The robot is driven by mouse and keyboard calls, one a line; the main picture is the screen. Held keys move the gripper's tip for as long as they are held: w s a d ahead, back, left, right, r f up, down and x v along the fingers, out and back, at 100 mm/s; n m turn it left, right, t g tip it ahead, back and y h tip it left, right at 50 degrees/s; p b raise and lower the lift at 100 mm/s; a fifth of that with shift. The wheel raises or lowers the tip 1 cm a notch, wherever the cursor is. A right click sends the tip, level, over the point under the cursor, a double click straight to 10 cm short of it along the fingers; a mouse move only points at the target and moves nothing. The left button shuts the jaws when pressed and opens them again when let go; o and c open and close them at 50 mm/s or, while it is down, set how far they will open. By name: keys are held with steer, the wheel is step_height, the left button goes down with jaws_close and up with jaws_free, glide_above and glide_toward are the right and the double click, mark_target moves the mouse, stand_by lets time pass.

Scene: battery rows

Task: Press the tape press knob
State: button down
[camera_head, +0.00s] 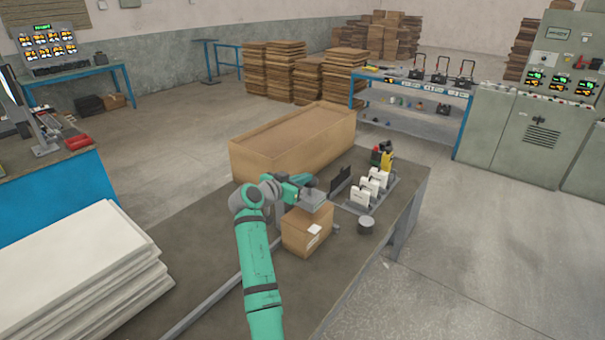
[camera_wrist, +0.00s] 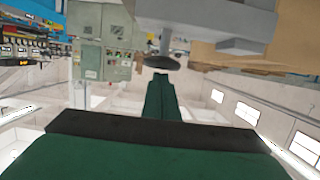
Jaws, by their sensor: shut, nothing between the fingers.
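The tape press shows in the head view as a grey block (camera_head: 314,201) over a small cardboard box (camera_head: 305,237). In the wrist view its grey body (camera_wrist: 215,20) fills the top, with a dark round knob (camera_wrist: 161,62) on a short stem. My gripper (camera_wrist: 160,76) is shut and empty, its green fingers pointing toward the knob. The fingertips appear just short of the knob in the picture; I cannot tell whether they touch it. In the head view my gripper (camera_head: 300,180) is beside the press, and the knob cannot be made out there.
Right of the press are a rack with several white packs (camera_head: 368,188), a dark upright panel (camera_head: 340,184) and a grey cylinder (camera_head: 366,225). White sheets (camera_head: 80,265) are stacked at left.

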steer(key=shift+f, duration=0.2)
steer(key=shift+f, duration=1.9)
steer(key=r, duration=0.4)
steer(key=shift+s+a+r, duration=0.25)
steer(key=shift+r, duration=0.1)
steer(key=v, duration=0.9)
steer(key=shift+s, duration=0.2)
